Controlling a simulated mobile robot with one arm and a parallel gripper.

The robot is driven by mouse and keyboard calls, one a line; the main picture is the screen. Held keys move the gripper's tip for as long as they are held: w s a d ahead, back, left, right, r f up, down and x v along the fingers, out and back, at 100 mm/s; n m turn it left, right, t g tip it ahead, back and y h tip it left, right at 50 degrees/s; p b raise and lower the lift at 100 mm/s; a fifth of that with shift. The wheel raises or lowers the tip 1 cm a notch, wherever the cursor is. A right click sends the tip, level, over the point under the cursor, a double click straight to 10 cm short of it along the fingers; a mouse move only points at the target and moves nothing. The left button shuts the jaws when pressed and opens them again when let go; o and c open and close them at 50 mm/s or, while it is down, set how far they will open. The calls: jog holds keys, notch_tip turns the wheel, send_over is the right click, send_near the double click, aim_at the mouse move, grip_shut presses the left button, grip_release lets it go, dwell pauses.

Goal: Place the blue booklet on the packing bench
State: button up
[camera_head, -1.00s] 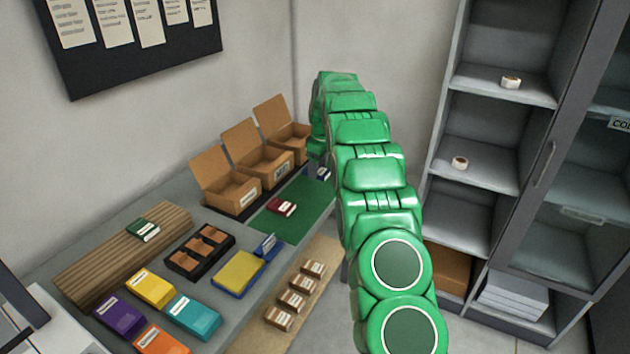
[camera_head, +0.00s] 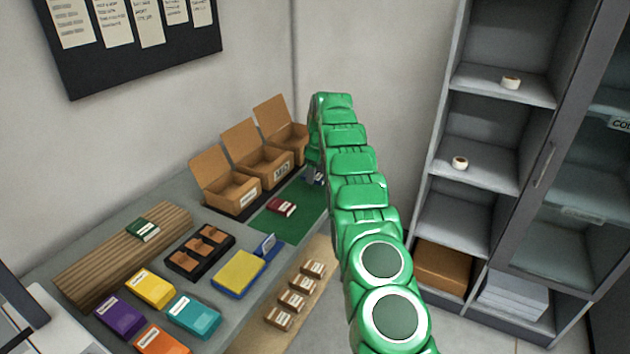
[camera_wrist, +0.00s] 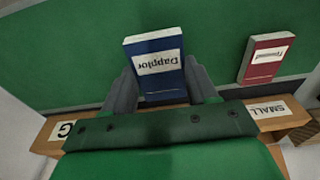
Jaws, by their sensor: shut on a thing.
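The blue booklet (camera_wrist: 156,62) has a white label and stands out between the two fingers in the wrist view. My gripper (camera_wrist: 160,88) is shut on it, with a grey finger at either side. Green mat (camera_wrist: 60,60) lies behind it; whether the booklet touches the mat I cannot tell. In the head view my gripper (camera_head: 315,178) is low at the far right end of the grey bench (camera_head: 195,282), over or beside the mat (camera_head: 290,228). My arm and gripper hide most of the booklet there.
A red booklet (camera_head: 281,207) lies on the mat, also in the wrist view (camera_wrist: 264,60). Open cardboard boxes (camera_head: 235,190) line the mat's back. A black tray (camera_head: 200,252), yellow pad (camera_head: 238,273) and coloured boxes (camera_head: 193,315) occupy the bench's left. Shelving (camera_head: 480,180) stands right.

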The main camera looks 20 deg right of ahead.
jog(key=shift+w+f, duration=0.35)
jog(key=shift+f, duration=0.15)
jog(key=shift+f, duration=1.45)
jog(key=o, duration=1.1)
jog(key=shift+f, duration=0.1)
jog(key=shift+c, duration=0.2)
